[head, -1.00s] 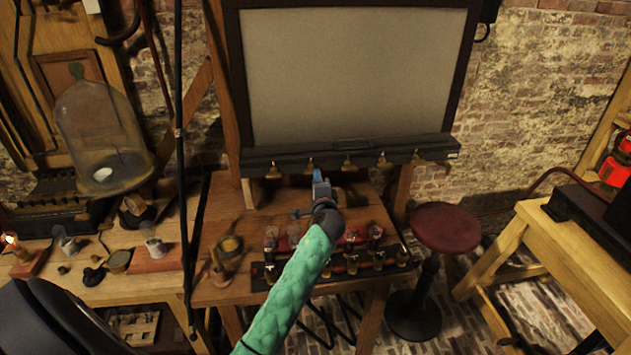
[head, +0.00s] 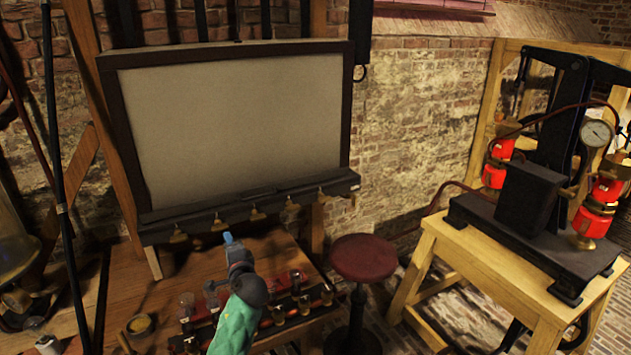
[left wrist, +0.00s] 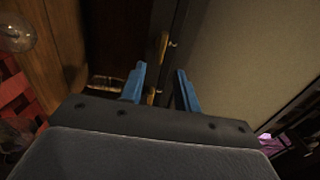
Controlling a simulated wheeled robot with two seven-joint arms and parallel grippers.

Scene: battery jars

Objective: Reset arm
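My left gripper (head: 229,240) is raised over the wooden bench in front of the framed grey board, its arm in a green sleeve. In the left wrist view its two blue fingers (left wrist: 160,86) stand apart with nothing between them. Small glass battery jars (head: 305,303) stand in a row on the bench (head: 170,300), below and around the gripper in the head view. The arm hides part of the row. My right gripper is not in view.
The grey board (head: 235,125) has a dark ledge with several brass hooks (head: 257,212). A red stool (head: 363,258) stands right of the bench. A yellow table (head: 470,258) holds a black press with a gauge (head: 596,132). A glass dome (head: 15,240) is at the left edge.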

